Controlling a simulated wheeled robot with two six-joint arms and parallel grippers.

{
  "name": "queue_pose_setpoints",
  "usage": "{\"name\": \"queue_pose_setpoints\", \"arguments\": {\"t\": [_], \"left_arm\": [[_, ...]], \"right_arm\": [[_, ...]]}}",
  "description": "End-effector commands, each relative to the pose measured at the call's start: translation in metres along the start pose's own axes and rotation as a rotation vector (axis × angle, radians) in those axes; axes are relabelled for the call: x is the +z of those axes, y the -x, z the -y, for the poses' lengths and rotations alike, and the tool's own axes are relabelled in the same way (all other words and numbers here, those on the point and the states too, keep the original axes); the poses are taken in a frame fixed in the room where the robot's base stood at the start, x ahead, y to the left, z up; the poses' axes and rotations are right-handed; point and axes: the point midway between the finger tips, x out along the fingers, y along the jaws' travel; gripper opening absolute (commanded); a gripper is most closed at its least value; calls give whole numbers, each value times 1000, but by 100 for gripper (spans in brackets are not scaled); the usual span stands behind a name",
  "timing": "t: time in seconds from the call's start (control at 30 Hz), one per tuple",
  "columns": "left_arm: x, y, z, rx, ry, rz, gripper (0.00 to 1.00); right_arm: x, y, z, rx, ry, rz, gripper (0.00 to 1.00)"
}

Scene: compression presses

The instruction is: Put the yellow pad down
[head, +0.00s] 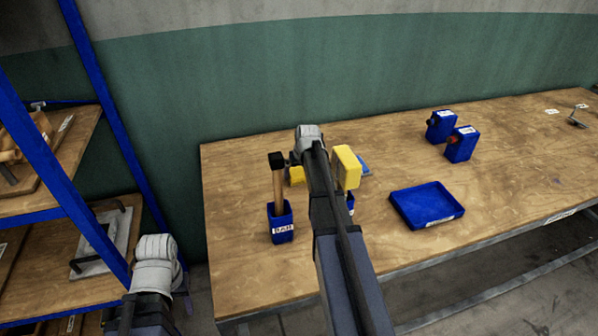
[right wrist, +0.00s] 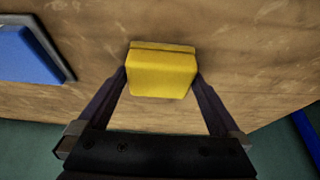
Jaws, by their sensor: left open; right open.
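The yellow pad (right wrist: 162,72) lies on the wooden table between the fingers of my right gripper (right wrist: 160,85) in the right wrist view. The fingers are open, one on each side of it; I cannot tell whether they touch it. In the head view the pad (head: 297,175) shows left of my right arm, partly hidden, and the right gripper (head: 293,162) is mostly hidden by its own wrist. My left gripper (head: 180,282) is at the lower left, beside the shelf and away from the table, its fingers barely visible.
A blue holder (head: 281,226) with a hammer stands left of my right arm. A yellow block-topped tool (head: 346,168) stands close right of it. A blue plate (right wrist: 28,52) lies beside the pad. A blue tray (head: 426,205) and two blue boxes (head: 460,145) are further right.

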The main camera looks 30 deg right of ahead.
Motion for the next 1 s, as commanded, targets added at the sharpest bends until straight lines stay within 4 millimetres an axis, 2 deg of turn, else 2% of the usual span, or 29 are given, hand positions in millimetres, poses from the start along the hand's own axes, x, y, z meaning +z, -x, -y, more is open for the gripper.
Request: {"name": "queue_pose_setpoints", "arguments": {"t": [0.03,0.6,0.77,1.0], "left_arm": [[1,10,1,0,0,0,50],[5,92,9,0,0,0,50],[6,103,10,0,0,0,50],[6,103,10,0,0,0,50]], "right_arm": [[-1,10,0,0,0,0,100],[-1,99,0,0,0,0,100],[-1,112,0,0,0,0,100],[0,113,0,0,0,0,100]]}}
